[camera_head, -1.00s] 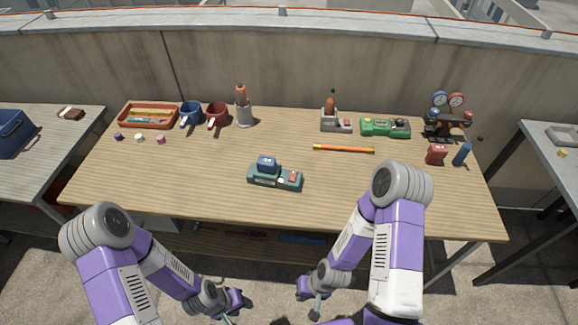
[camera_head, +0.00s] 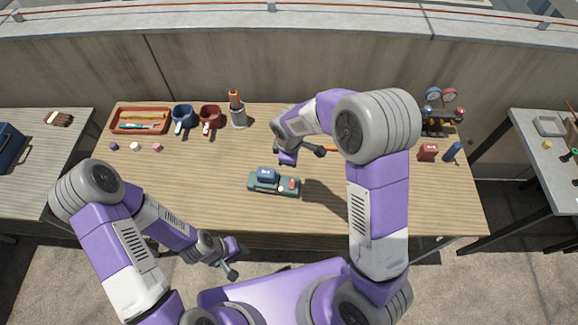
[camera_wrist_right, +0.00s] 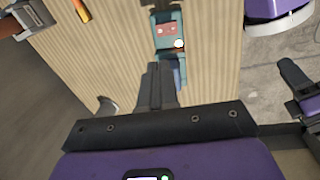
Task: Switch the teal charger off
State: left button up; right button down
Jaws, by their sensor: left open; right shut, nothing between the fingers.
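My left gripper (camera_head: 231,272) is open and empty, off the table's front edge.
A red block (camera_head: 428,152), blue cylinder (camera_head: 452,151) and gauge set (camera_head: 437,122) stand right. My right arm hides part of the back.

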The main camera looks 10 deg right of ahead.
jog(key=shift+f, duration=0.25)
send_near(291, 180)
jog(key=f, duration=0.6)
jog(key=shift+w+d+f+b, duration=0.2)
jog(key=shift+w+f+b, duration=0.05)
jog(key=shift+f+b, duration=0.15)
